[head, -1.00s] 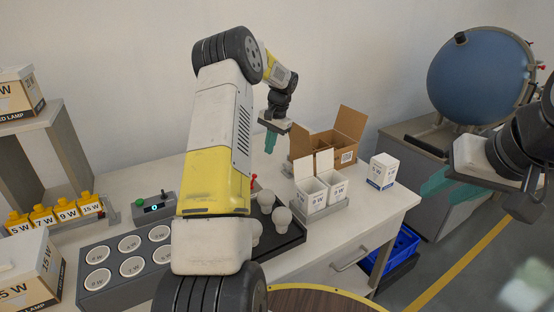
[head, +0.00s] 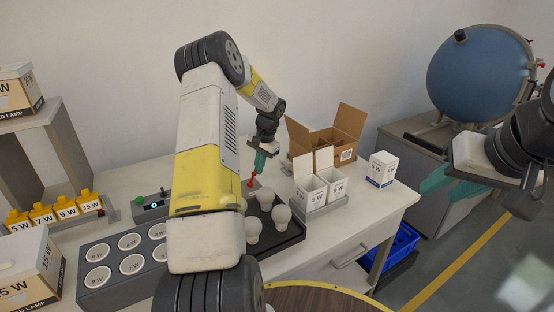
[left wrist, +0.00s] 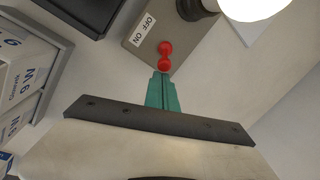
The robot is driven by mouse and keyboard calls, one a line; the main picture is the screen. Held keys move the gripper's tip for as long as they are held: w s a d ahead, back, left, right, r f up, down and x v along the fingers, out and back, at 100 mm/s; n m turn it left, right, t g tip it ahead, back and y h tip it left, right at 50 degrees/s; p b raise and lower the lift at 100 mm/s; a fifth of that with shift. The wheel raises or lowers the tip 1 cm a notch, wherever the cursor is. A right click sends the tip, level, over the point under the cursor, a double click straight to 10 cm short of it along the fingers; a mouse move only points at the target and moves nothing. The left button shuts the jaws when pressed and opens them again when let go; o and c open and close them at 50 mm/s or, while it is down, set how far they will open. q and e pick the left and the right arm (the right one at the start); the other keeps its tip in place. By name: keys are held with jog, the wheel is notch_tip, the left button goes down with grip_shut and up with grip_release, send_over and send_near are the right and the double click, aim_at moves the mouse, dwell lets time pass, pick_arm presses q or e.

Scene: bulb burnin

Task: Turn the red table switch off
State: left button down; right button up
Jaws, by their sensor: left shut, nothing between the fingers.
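The red table switch (head: 251,183) stands on the bench behind the bulb tray. In the left wrist view its red lever (left wrist: 165,56) sits on a grey plate beside a label (left wrist: 145,29) reading OFF and ON. I cannot tell which word the lever leans toward. My left gripper (head: 259,164) is shut and empty, just above the switch. Its green fingertips (left wrist: 161,78) appear right at the lever's near end; I cannot tell if they touch. My right gripper (head: 450,184) is far off to the right, in front of the globe's cabinet, its green fingers seemingly apart.
White bulbs (head: 254,228) stand in a black tray (head: 285,240) close to the switch. Open white boxes (head: 312,193) and a cardboard carton (head: 348,125) stand right of it. A grey socket block (head: 112,283) and a small control box (head: 150,210) are left.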

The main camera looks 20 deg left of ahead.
aim_at(250, 182)
dwell(0.4)
pick_arm(q)
jog(key=shift+s+a+r+t, duration=0.15)
jog(key=shift+t, duration=0.15)
jog(key=shift+s+a+r+h, duration=0.1)
jog(key=shift+s+a+h, duration=0.05)
jog(key=shift+h, duration=0.35)
jog(key=shift+s+a+r+t+h, duration=0.2)
jog(key=shift+s+a+t+h, duration=0.25)
jog(key=shift+t, duration=0.25)
jog(key=shift+s+a+r+t+h, duration=0.2)
jog(key=shift+s+t+h, duration=0.15)
jog(key=shift+t+h, duration=0.3)
jog(key=shift+s+a+r, duration=0.1)
jog(key=shift+s+a, duration=0.25)
jog(key=shift+s, duration=0.05)
jog(key=shift+r, duration=0.1)
jog(key=shift+r, duration=0.7)
